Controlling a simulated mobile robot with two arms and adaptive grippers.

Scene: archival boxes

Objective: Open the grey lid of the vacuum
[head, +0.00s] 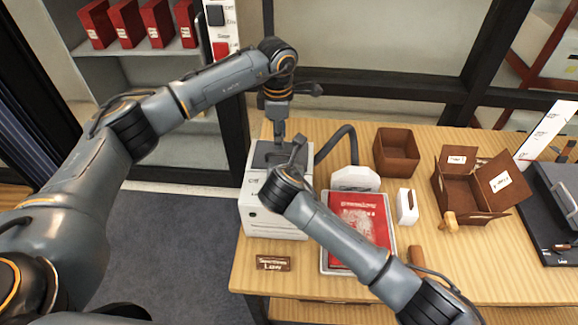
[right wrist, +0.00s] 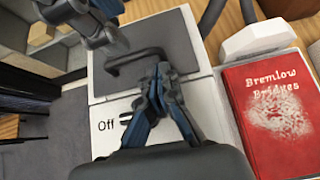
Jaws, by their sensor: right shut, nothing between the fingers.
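The vacuum (head: 272,222) is a white box at the left end of the table. Its grey lid (head: 262,154) lies flat on top and looks closed. In the right wrist view the lid (right wrist: 182,32) carries a dark bar handle (right wrist: 122,60). My right gripper (right wrist: 163,72) is shut and empty, its tips over the lid beside the handle; contact is unclear. My left gripper (head: 279,132) points down over the lid from behind, also at the top left of the right wrist view (right wrist: 108,38). Its finger opening is unclear. An "Off" label (right wrist: 106,126) is on the white front part.
A grey hose (head: 340,133) runs from the vacuum to a white nozzle (head: 354,178). A red book (head: 360,215) lies in a tray right of it. Brown boxes (head: 397,152) stand farther right. A name plate (head: 273,263) lies in front.

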